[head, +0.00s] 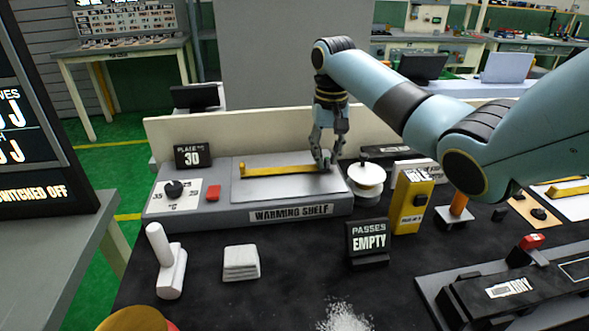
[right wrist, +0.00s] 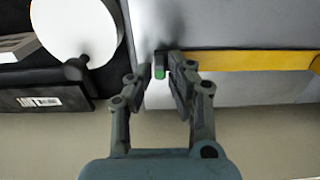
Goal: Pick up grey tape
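My right gripper (head: 326,165) points down over the right end of the yellow strip (head: 275,171) on the warming shelf (head: 250,210). In the right wrist view its fingers (right wrist: 161,72) stand a little apart, with a small dark and green piece (right wrist: 160,72) between them at the strip's end; I cannot tell whether they press on it. I cannot make out with certainty any roll of grey tape. A pale spool-like thing (head: 367,178) stands just right of the shelf; its round top shows in the right wrist view (right wrist: 75,28). My left gripper is not in view.
A pale back panel (head: 230,135) runs behind the shelf. A yellow box (head: 411,200) and a "PASSES EMPTY" sign (head: 368,240) stand to the right. A stack of pale pads (head: 241,263) and a white stand (head: 170,270) are in front.

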